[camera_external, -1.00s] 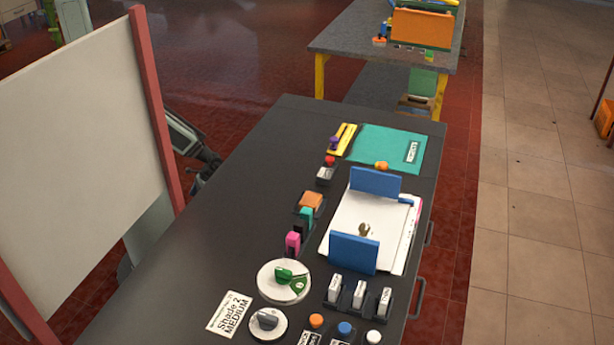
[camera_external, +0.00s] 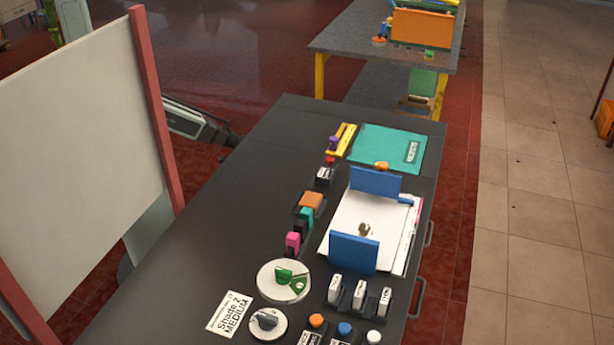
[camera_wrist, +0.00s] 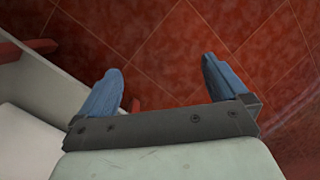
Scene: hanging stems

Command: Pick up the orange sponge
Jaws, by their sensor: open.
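An orange block (camera_external: 311,201), which looks like the orange sponge, sits on the black table (camera_external: 225,215) in a dark holder, in a row with a teal block (camera_external: 305,217) and a pink block (camera_external: 293,241). My gripper (camera_wrist: 162,68) is open and empty in the wrist view, its two blue fingers wide apart over red floor tiles. The sponge is not in the wrist view. In the external view, part of my arm (camera_external: 195,124) sticks out from behind the white board, near the table's far left edge, well away from the sponge.
A white board (camera_external: 75,145) with red posts stands left of the table. Two blue upright panels (camera_external: 354,252) stand on a white sheet right of the sponge. A red button (camera_external: 330,161) is behind it, and round dials (camera_external: 284,281) are in front. The table's left part is clear.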

